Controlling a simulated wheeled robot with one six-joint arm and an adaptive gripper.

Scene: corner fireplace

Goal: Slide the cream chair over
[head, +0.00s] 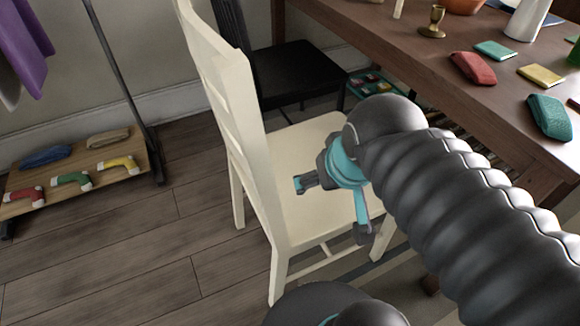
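The cream chair (228,85) stands upright on the wood floor in the head view, its slatted back to the left and its seat toward the table. My gripper (331,208) is over the seat, at its right side, with its two fingers spread wide apart and nothing between them. I cannot tell whether it touches the chair. My arm hides the right part of the seat and some of the far legs.
A brown table (430,62) with eyeglass cases, a brass candlestick (433,22) and other small things stands at the right. A black chair (300,70) is behind the cream chair. The floor (150,240) between is clear.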

